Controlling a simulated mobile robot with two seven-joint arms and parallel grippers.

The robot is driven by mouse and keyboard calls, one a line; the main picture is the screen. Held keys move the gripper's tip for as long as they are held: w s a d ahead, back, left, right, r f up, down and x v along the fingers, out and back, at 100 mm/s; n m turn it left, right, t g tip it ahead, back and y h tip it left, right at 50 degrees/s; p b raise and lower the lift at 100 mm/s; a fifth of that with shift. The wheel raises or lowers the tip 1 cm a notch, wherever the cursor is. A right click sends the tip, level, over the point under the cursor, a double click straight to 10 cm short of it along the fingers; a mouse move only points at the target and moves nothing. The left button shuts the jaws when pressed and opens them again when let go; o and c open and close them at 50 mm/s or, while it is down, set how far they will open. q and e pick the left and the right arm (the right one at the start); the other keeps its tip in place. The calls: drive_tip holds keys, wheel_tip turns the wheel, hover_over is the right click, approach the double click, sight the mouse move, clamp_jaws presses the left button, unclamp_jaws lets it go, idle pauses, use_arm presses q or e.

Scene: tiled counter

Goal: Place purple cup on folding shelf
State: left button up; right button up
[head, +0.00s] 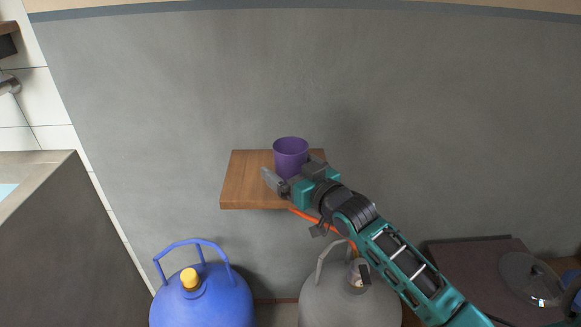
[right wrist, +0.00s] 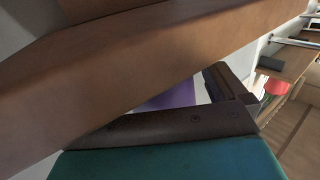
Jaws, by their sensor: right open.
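The purple cup (head: 290,153) is upright at the wooden folding shelf (head: 240,182) on the grey wall. Its base is partly hidden by my right gripper, so contact with the shelf is hard to confirm. My right gripper (head: 288,174) is open in front of the cup, with one finger at its lower left and the other at its right. In the right wrist view, the shelf (right wrist: 120,65) crosses the picture close to the fingers, and a strip of the purple cup (right wrist: 175,97) shows between them. My left gripper is not in view.
A blue gas cylinder (head: 205,300) and a grey one (head: 340,305) stand below the shelf. A counter (head: 40,230) is at the left. A dark surface with a glass lid (head: 530,278) is at the lower right. The shelf's left part is clear.

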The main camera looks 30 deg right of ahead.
drive_tip(key=shift+c, duration=0.2)
drive_tip(key=c, duration=1.1)
drive_tip(key=shift+r, duration=0.1)
